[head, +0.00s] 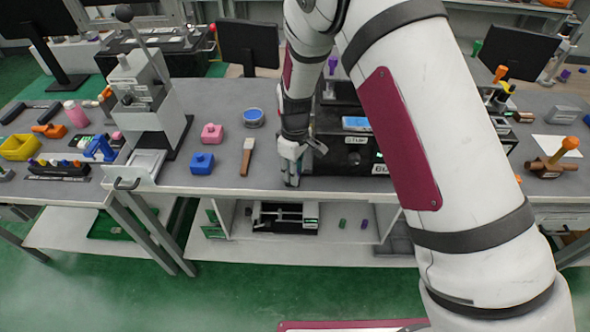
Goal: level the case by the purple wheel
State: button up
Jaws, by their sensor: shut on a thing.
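The black case (335,148) stands at the front of the grey table, partly behind my arm. A blue display (355,123) and pale labels show on it. My gripper (291,178) points down at the case's left front corner, by the table's front edge. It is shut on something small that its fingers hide. I cannot make out a purple wheel there. A small upright purple part (333,64) shows behind the case, and I cannot tell what it belongs to. The tilt of the case is hard to judge.
Left of my gripper lie a wooden-handled brush (247,157), a blue block (202,163), a pink block (212,132) and a blue-topped round tin (254,117). A grey lever fixture (147,100) stands further left. A shelf (235,250) with small items is below the tabletop.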

jog(key=shift+m, duration=0.3)
jog(key=m, duration=0.4)
jog(key=shift+s+a, duration=0.1)
jog(key=shift+a, duration=0.05)
jog(key=m, duration=0.5)
jog(key=shift+a+m, duration=0.15)
jog(key=shift+m, duration=0.25)
jog(key=m, duration=0.4)
jog(key=shift+a+m, duration=0.2)
jog(key=shift+m, duration=0.1)
jog(key=m, duration=0.4)
jog(key=shift+a+m, duration=0.1)
jog(key=shift+m, duration=0.2)
jog(key=o, duration=1.2)
jog(key=shift+c, duration=0.2)
